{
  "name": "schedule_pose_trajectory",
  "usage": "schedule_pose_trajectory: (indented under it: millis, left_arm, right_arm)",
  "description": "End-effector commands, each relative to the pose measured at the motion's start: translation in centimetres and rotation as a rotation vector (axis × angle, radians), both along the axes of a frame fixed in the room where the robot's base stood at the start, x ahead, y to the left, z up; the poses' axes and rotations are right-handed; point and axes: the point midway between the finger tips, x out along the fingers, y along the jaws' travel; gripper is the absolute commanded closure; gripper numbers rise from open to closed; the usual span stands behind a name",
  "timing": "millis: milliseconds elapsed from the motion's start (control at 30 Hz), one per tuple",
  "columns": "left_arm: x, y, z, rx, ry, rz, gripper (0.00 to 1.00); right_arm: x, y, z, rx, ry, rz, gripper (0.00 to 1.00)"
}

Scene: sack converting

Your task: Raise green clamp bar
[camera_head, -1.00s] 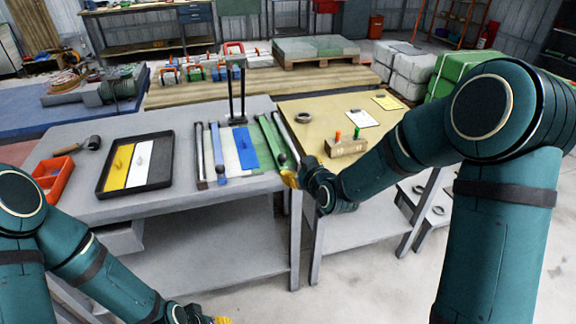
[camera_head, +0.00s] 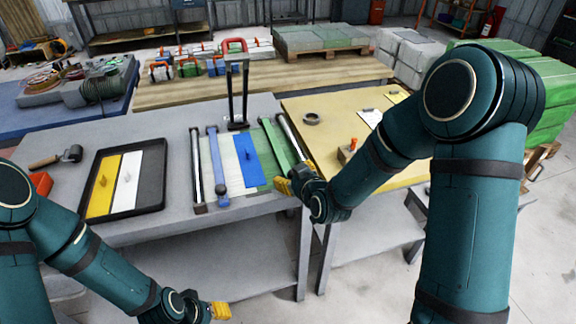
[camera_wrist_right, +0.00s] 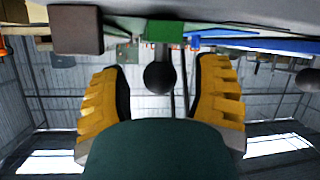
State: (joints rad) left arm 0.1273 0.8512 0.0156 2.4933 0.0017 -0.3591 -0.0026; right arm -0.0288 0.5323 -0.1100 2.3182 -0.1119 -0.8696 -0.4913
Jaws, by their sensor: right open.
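The green clamp bar (camera_head: 275,144) lies along the right part of the grey table's fixture, beside a silver rail (camera_head: 292,136). My right gripper (camera_head: 284,186) is at the bar's near end, at the table's front edge. In the right wrist view, the open yellow fingers (camera_wrist_right: 162,80) stand on either side of a dark round knob (camera_wrist_right: 159,77) below the green bar end (camera_wrist_right: 162,31).
A blue bar (camera_head: 217,168) lies left of a white sheet and blue plate (camera_head: 247,158). A black frame (camera_head: 237,95) stands upright behind them. A black tray (camera_head: 153,180) holds yellow and white pieces. A tan table (camera_head: 340,118) adjoins on the right.

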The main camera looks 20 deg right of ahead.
Motion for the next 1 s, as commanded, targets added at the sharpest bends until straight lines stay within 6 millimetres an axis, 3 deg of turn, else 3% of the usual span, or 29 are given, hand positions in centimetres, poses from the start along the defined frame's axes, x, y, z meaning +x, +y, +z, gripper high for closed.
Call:
schedule_pose_trajectory:
  millis: [433, 600, 633, 1000]
  left_arm:
    - [0.0, 0.0, -0.1, 0.0, 0.0, 0.0, 0.53]
    - [0.0, 0.0, -0.1, 0.0, 0.0, 0.0, 0.53]
    - [0.0, 0.0, -0.1, 0.0, 0.0, 0.0, 0.53]
    - [-0.2, 0.0, 1.1, -0.001, 0.004, 0.0, 0.53]
  right_arm:
    - [-0.2, 0.0, -0.2, 0.0, -0.001, -0.001, 0.35]
    - [-0.2, 0.0, -0.2, 0.0, -0.001, -0.001, 0.95]
    - [-0.2, 0.0, -0.2, 0.0, -0.001, -0.001, 1.0]
    - [-0.1, 0.1, 0.8, -0.001, 0.015, -0.001, 1.0]
